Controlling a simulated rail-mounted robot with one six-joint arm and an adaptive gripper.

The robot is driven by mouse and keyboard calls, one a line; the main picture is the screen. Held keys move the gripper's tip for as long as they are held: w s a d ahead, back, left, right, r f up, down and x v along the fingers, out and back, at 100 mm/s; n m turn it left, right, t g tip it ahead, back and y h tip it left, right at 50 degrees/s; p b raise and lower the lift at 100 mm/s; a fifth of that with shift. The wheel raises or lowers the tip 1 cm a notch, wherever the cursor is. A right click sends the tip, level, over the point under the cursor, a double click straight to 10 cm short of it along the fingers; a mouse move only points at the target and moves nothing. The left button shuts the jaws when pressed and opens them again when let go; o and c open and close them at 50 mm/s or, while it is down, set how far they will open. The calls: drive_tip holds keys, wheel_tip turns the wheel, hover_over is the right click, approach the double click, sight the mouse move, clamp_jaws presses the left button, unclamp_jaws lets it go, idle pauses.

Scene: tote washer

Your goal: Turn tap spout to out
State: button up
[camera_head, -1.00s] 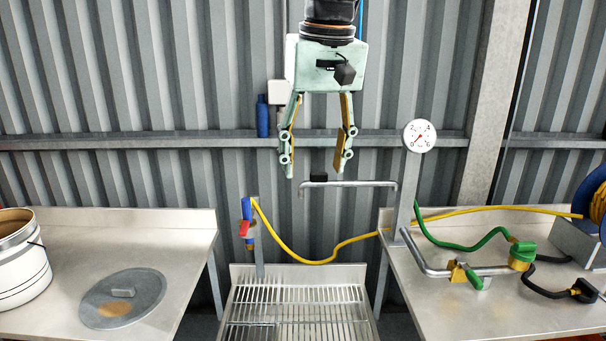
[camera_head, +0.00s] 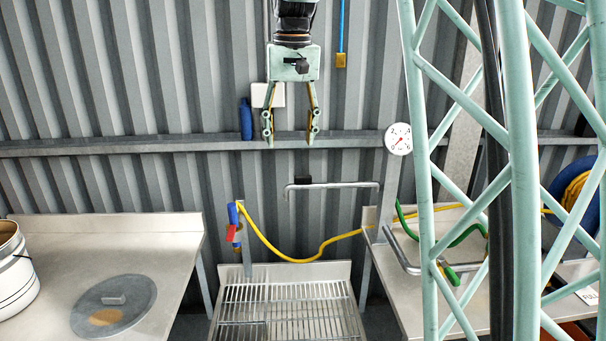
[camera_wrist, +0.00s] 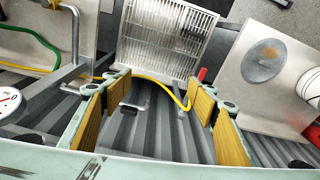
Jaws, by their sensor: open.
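A grey metal pipe with a down-turned left end, which looks like the tap spout (camera_head: 335,186), runs level across the back, above the grated sink. Its right end meets the post below the round gauge. My gripper (camera_head: 290,143) points down with its two fingers apart and nothing between them. In the head view it hangs above the spout's left end, apart from it; the depth between them is hard to tell. In the wrist view my gripper (camera_wrist: 160,105) is open, with yellow-brown pads facing each other.
The gauge (camera_head: 398,139) stands on a post at the right bench, whose right part is mostly hidden. A bent pipe (camera_head: 408,266) lies low there. A yellow hose (camera_head: 290,258) sags behind the sink grate (camera_head: 285,310). The left bench (camera_head: 165,235) holds a lid and bucket.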

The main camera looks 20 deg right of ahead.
drive_tip(key=w+d+f+p, duration=0.2)
drive_tip(key=w+d+p, duration=0.15)
drive_tip(key=w, duration=0.35)
drive_tip(key=w+d+f+p, duration=0.2)
drive_tip(key=w+d, duration=0.2)
drive_tip(key=w, duration=0.4)
drive_tip(key=m+g+p, duration=0.2)
drive_tip(key=p, duration=0.3)
hover_over(303, 176)
wheel_tip(303, 176, down, 8)
drive_tip(key=shift+w+r, duration=0.1)
drive_tip(key=shift+r, duration=0.1)
drive_tip(key=shift+f, duration=0.15)
drive_tip(key=shift+f+p, duration=0.3)
drive_tip(key=shift+f, duration=6.45)
drive_tip(key=shift+c, duration=0.5)
drive_tip(key=c, duration=1)
